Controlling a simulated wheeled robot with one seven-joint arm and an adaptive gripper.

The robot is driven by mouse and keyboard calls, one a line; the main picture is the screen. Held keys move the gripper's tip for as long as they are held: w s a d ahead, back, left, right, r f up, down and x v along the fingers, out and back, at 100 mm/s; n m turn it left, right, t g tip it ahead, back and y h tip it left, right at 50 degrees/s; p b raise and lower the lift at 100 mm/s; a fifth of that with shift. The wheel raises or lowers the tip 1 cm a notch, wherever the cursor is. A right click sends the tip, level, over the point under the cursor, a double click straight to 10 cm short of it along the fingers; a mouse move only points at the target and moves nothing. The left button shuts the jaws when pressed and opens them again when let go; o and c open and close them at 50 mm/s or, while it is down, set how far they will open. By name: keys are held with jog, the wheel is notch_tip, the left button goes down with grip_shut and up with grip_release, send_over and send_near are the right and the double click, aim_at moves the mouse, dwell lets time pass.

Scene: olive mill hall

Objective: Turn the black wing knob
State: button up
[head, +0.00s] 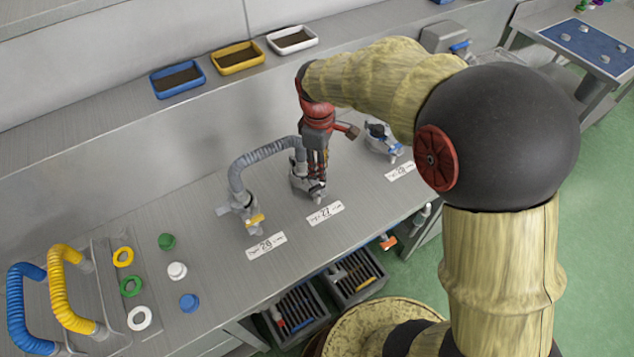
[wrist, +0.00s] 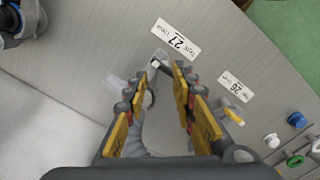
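My gripper (head: 317,178) points down over the middle grey fitting (head: 299,184) on the steel bench, behind the label marked 27 (head: 325,213). In the wrist view, my gripper (wrist: 167,80) has its two yellow-padded fingers apart. A small dark part with a pale tip, seemingly the black wing knob (wrist: 148,98), shows between them, nearer the left finger. I cannot tell whether that finger touches it. In the head view the fingers mostly hide the knob. The label 27 (wrist: 176,39) lies just beyond the fingertips in the wrist view.
A fitting with a yellow handle (head: 257,219) stands left, joined by a grey hose (head: 262,153). A fitting with a blue handle (head: 396,150) stands right. Blue, yellow and white trays (head: 292,39) line the back ledge. Coloured caps, rings and hoses are at left.

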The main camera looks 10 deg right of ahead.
aim_at(317, 186)
jog(key=n, duration=0.3)
jog(key=a+n, duration=0.1)
jog(key=n, duration=0.2)
jog(key=shift+f, duration=0.1)
jog(key=n, duration=0.4)
jog(key=shift+w, duration=0.1)
jog(key=shift+f+b, duration=1)
jog(key=shift+f, duration=2.9)
jog(key=shift+c, duration=0.8)
grip_shut()
